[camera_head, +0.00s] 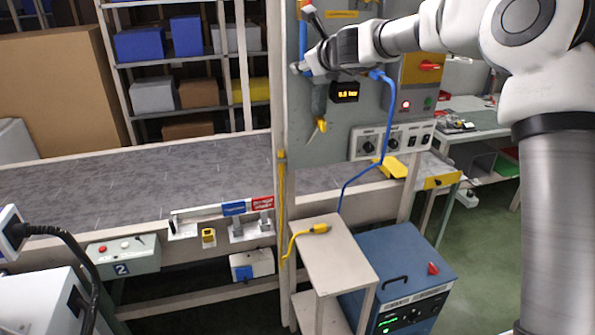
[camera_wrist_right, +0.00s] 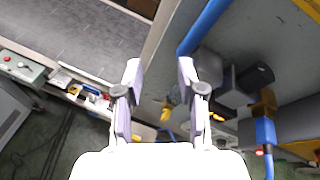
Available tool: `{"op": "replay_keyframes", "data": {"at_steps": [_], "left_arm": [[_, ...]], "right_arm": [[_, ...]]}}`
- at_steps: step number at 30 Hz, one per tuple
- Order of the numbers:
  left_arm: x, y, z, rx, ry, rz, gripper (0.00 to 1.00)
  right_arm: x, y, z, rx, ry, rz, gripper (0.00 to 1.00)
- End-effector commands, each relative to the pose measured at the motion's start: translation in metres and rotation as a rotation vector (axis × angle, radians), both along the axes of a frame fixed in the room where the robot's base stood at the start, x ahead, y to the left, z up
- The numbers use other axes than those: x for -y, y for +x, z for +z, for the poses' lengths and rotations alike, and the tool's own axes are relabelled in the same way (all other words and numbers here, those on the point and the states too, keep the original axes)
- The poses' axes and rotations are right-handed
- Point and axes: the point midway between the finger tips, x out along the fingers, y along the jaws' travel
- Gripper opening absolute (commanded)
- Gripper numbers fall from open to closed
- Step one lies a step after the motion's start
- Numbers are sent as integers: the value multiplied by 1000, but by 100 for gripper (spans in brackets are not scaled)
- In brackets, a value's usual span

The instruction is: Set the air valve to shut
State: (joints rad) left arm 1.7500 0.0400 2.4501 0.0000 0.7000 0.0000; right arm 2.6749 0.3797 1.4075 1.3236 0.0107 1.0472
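My right gripper (camera_head: 303,62) reaches in from the right across the upper part of the grey panel (camera_head: 330,150). It is open, and nothing shows between its fingertips in the right wrist view (camera_wrist_right: 160,75). The blue air pipe (camera_wrist_right: 205,25) runs just beside its right finger there. The air valve is not clearly visible, and the gripper and wrist cover part of the pipework. A dark bar with a pale tip (camera_head: 315,20) stands tilted above the gripper; I cannot tell whether it is the valve's lever. An orange pressure display (camera_head: 346,92) is lit below the wrist. My left gripper is out of view.
A blue hose (camera_head: 383,130) hangs from the panel. A switch box (camera_head: 392,140) is lower on the panel. A small stand (camera_head: 330,250) and a blue machine (camera_head: 400,270) stand below. The grey conveyor (camera_head: 130,190) extends left, with a post (camera_head: 281,200) in front.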

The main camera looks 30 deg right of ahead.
Motion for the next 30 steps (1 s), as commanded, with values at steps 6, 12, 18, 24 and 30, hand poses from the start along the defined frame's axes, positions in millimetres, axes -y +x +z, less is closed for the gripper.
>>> {"op": "replay_keyframes", "data": {"at_steps": [6, 12, 18, 24, 30], "left_arm": [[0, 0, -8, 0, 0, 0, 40], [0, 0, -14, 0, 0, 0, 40], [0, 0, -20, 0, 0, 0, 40], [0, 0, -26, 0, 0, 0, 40], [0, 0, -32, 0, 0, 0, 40]], "right_arm": [[-9, 1, -55, -91, -109, 29, 39], [-17, -2, -102, -172, -211, 64, 39], [-24, -7, -149, -253, -311, 105, 39], [-31, -14, -196, -331, -416, 155, 39], [-38, -25, -242, -408, -518, 212, 39]]}}
